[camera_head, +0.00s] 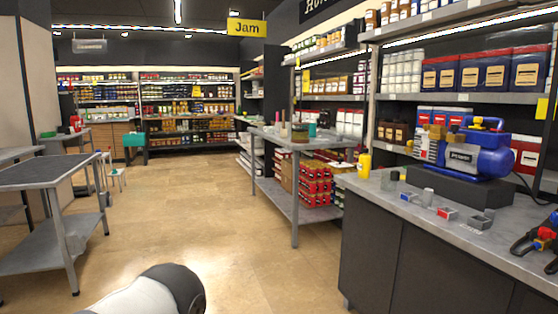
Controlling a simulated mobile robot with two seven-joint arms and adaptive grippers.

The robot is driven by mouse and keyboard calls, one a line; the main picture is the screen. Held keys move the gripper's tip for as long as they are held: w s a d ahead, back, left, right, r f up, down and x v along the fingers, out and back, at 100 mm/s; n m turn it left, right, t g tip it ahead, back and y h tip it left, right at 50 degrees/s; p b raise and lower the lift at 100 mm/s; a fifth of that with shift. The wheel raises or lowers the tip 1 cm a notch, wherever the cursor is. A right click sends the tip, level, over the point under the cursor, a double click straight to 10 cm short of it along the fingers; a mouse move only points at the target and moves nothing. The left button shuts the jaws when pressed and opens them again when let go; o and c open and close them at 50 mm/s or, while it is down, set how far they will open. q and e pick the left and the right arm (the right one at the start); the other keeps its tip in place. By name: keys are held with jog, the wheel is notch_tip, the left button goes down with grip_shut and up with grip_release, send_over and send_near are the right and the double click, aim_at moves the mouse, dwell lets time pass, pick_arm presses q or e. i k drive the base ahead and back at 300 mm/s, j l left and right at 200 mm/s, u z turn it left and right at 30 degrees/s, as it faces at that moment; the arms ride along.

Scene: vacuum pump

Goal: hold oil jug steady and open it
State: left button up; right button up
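A small yellow bottle (364,165), which looks like the oil jug, stands upright at the back left of the grey counter (400,212). Its cap is too small to make out, so I cannot tell if it is open or closed. A blue vacuum pump (478,153) sits on a dark block on the same counter, right of the bottle. A rounded white and black link of my own arm shows at the bottom edge, well short of the counter. Neither gripper is in view.
Small containers and fittings (446,213) lie along the counter front. A black tool with red and blue parts (540,238) lies at the right edge. A metal table (290,140) stands behind the counter, another (60,172) at left. The floor (210,210) between is clear.

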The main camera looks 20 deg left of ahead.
aim_at(364, 166)
jog(key=i+j+z, duration=0.2)
jog(key=i+j, duration=0.15)
jog(key=i, duration=0.35)
jog(key=i+j+z, duration=0.2)
jog(key=i+j, duration=0.25)
jog(key=i, duration=0.2)
jog(key=i+j+z, duration=0.2)
jog(key=i+j, duration=0.35)
jog(key=i+j+z, duration=0.2)
jog(key=i+j, duration=0.4)
jog(key=i+j+z, duration=0.25)
jog(key=i+j, duration=0.3)
jog(key=j, duration=0.25)
jog(key=k+j, duration=0.5)
jog(key=i+l, duration=0.15)
jog(key=i, duration=0.55)
jog(key=z, duration=0.05)
